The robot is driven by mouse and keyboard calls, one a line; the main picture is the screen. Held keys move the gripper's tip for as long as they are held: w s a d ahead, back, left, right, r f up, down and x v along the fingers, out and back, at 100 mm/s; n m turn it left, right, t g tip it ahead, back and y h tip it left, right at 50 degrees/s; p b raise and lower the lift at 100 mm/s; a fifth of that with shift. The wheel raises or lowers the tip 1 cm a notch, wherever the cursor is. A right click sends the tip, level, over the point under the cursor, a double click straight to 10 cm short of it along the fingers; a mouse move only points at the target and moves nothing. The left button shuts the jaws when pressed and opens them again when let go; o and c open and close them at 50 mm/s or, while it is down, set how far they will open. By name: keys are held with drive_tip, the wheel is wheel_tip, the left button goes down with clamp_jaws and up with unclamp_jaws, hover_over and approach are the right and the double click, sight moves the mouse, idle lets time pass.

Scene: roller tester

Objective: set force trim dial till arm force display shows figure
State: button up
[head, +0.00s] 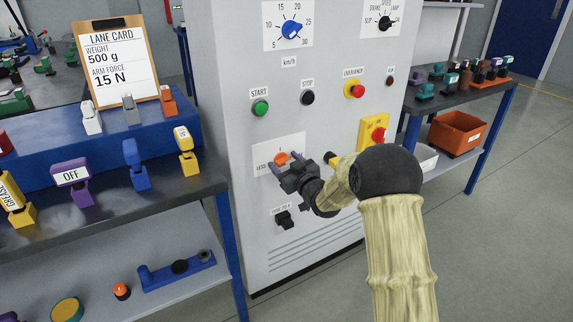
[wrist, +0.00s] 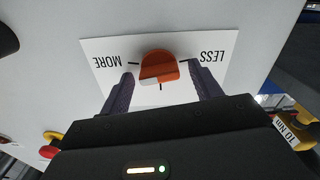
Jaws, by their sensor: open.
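The force trim dial (wrist: 158,68) is an orange knob on a white plate marked MORE and LESS. The wrist view shows the plate upside down. In the head view the dial (head: 282,158) is low on the grey cabinet, partly behind my gripper (head: 284,168). My gripper also shows in the wrist view (wrist: 160,82), its two purple fingers apart on either side of the dial; I cannot tell whether they touch it. The lane card (head: 108,62) reads weight 500 g and arm force 15 N. I cannot make out an arm force display.
Above the dial are a green START button (head: 260,107), a black STOP button (head: 307,97) and a red-and-yellow emergency button (head: 355,90). A blue speed dial (head: 291,30) is higher up. A black switch (head: 285,219) sits below. A bench (head: 110,215) stands left.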

drive_tip(key=shift+c, duration=0.4)
drive_tip(key=c, duration=0.9)
drive_tip(key=shift+f+n+b, duration=0.2)
drive_tip(key=shift+n+b, duration=0.7)
drive_tip(key=shift+r+n+b, duration=0.1)
drive_tip(key=shift+n+b, duration=0.5)
drive_tip(key=shift+n, duration=0.5)
drive_tip(key=o, duration=1)
drive_tip(key=shift+s, duration=0.1)
